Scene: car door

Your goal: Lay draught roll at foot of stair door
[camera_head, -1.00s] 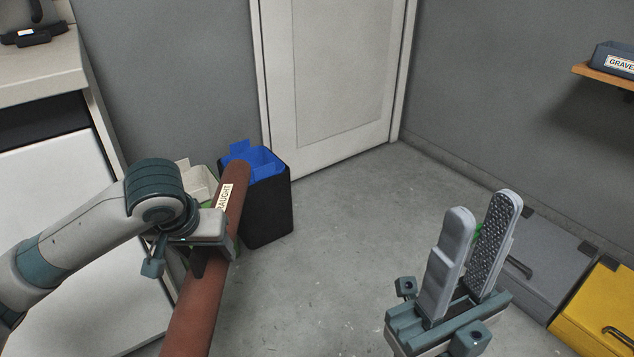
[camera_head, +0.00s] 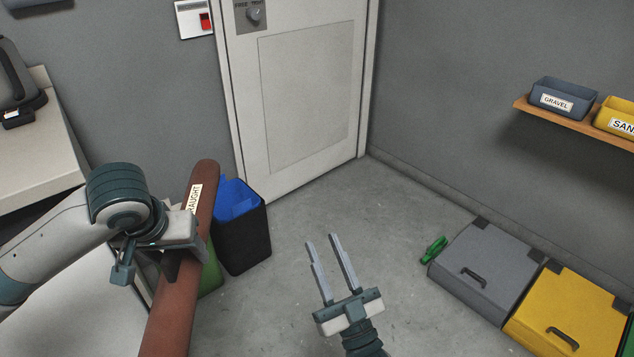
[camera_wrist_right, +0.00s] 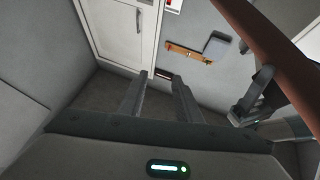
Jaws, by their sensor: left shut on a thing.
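The draught roll (camera_head: 172,312) is a long brown-red cylinder with a white label. My left gripper (camera_head: 186,250) is shut on it and holds it up, slanting, at the left of the head view; its lower end runs out of the picture. The roll (camera_wrist_right: 262,38) also crosses the upper right of the right wrist view. The white stair door (camera_head: 305,100) stands closed in the far wall, and the floor at its foot is mostly bare. My right gripper (camera_head: 333,265) is open and empty above the floor, right of the roll and apart from it.
A black bin with a blue liner (camera_head: 243,232) and a green bin (camera_head: 210,272) stand left of the door, behind the roll. A grey box (camera_head: 487,265) and a yellow box (camera_head: 567,315) line the right wall. A green object (camera_head: 433,249) lies beside the grey box. The middle floor is clear.

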